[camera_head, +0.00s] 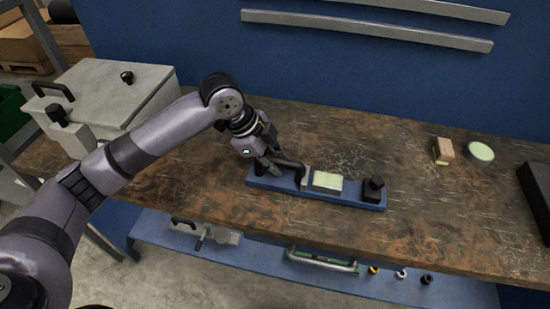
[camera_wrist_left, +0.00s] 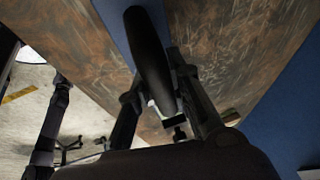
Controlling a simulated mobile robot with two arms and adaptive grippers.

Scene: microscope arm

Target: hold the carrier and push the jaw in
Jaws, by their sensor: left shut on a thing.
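A long blue base (camera_head: 355,202), seemingly the carrier, lies on the wooden bench in the head view. It bears a pale green-topped block (camera_head: 327,181), a small grey plate (camera_head: 304,178) just left of that block, and a black knobbed post (camera_head: 374,187) at its right end. A dark curved handle (camera_head: 291,164) rises at the left part of the base. My left gripper (camera_head: 273,161) is shut on this handle. In the left wrist view the black handle (camera_wrist_left: 149,58) runs between the fingers of the gripper (camera_wrist_left: 160,92). I cannot tell which part is the jaw.
The bench (camera_head: 440,215) is clear around the base. A wooden block (camera_head: 443,150) and a round pale-topped dish (camera_head: 480,152) stand at the right, with a black box (camera_head: 538,195) at the edge. A grey case (camera_head: 105,90) stands at the left. A blue shelf (camera_head: 255,253) below holds tools.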

